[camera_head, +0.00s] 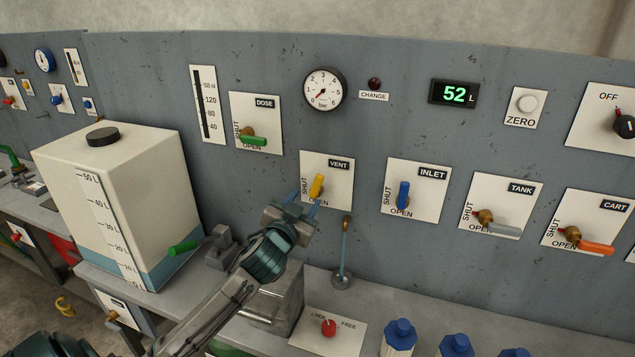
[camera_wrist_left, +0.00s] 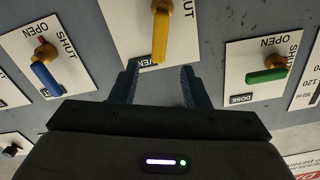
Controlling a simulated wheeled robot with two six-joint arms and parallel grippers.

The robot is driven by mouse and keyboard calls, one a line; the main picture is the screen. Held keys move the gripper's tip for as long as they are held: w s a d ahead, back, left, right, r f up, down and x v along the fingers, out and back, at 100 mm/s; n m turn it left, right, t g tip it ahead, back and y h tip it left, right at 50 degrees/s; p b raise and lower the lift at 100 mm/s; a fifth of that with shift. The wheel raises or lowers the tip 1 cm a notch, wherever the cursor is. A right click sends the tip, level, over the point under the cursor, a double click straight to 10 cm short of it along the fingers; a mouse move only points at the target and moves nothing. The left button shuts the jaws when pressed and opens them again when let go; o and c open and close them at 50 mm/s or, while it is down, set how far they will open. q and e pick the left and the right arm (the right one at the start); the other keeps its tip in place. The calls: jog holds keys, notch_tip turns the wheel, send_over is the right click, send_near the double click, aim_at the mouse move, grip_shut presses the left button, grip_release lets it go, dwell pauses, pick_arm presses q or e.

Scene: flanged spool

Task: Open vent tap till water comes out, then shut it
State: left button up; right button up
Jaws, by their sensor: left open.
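The vent tap has a yellow lever (camera_head: 316,186) on a white plate labelled VENT (camera_head: 341,184). The lever stands upright, alongside the word SHUT, with OPEN printed below. In the left wrist view the lever (camera_wrist_left: 160,38) points toward the gripper. My left gripper (camera_head: 309,200) is open just in front of the plate's lower left. Its two fingers (camera_wrist_left: 157,84) are apart, roughly lined up with the lever's end, with nothing between them. Below the plate, a thin blue-grey upright line (camera_head: 345,248) runs from a brown nozzle to a small drain cup (camera_head: 341,280); tube or water, I cannot tell.
A blue INLET lever (camera_head: 403,194) is to the right and a green DOSE lever (camera_head: 254,141) to the left. A white tank (camera_head: 110,190) stands left of my arm. The bench holds a red LOCK/FREE knob (camera_head: 328,328) and blue-capped bottles (camera_head: 400,335). The display (camera_head: 454,92) reads 52 L.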

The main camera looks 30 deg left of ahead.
aim_at(317, 184)
pick_arm(q)
jog(key=p+x, duration=0.3)
jog(key=x, duration=0.5)
jog(key=shift+w, duration=0.4)
jog(key=shift+w+a+p, duration=0.15)
jog(key=shift+w+p, duration=0.2)
jog(key=shift+w, duration=0.15)
grip_shut()
